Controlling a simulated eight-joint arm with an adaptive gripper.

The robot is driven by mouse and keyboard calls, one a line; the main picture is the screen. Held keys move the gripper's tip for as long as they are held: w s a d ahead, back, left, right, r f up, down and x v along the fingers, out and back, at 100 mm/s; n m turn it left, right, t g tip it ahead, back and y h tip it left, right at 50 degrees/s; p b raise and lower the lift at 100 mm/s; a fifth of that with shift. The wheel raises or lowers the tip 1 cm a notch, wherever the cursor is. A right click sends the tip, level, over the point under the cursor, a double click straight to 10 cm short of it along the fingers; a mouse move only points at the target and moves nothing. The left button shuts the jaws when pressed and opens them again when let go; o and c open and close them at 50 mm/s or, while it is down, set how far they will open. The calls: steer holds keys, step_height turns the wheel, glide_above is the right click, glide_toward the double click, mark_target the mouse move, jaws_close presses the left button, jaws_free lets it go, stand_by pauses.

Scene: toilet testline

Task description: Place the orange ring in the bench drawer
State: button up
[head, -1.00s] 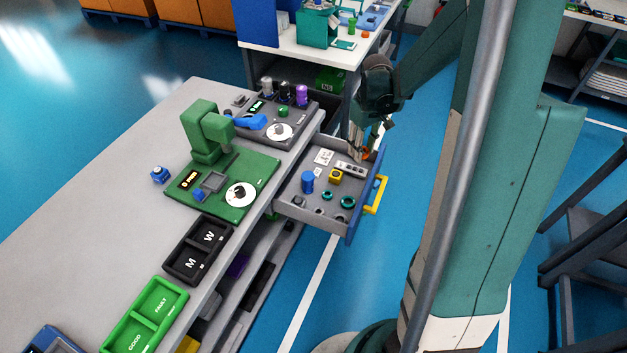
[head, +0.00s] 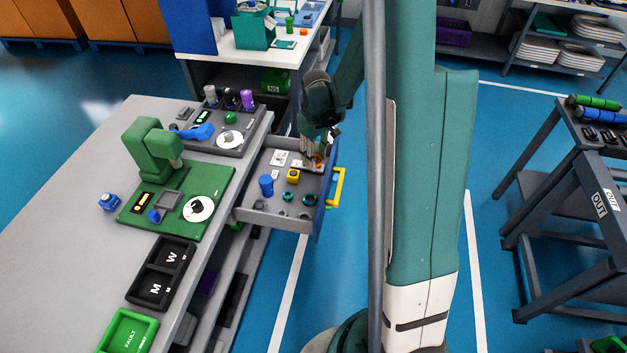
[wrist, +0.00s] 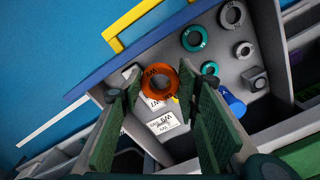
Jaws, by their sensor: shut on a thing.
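The orange ring (wrist: 160,83) is between my gripper's fingertips in the wrist view, with each tip at one side of it. My gripper (wrist: 158,88) is shut on it. In the head view my gripper (head: 312,162) reaches down at the far right part of the open bench drawer (head: 252,216), and only a bit of orange (head: 319,158) shows beside the fingers. The drawer has a blue front and a yellow handle (head: 337,187). The ring appears over the drawer's inside, near its front wall; whether it touches the floor I cannot tell.
The bench top (head: 90,220) with green and grey fixtures is left of the drawer. A dark cart (head: 560,200) stands at right.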

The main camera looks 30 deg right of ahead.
steer(key=b, duration=0.2)
glide_above(316, 184)
step_height(316, 184, down, 8)
steer(key=shift+f, duration=0.1)
steer(key=shift+f, duration=1.9)
steer(key=shift+f+b, duration=0.15)
steer(key=shift+b, duration=0.25)
steer(key=o, duration=0.5)
steer(key=shift+c, duration=0.2)
steer(key=shift+o, duration=0.2)
steer(key=shift+w+r+p, duration=0.1)
steer(key=shift+r+p, duration=1.45)
steer(key=shift+r, duration=4.6)
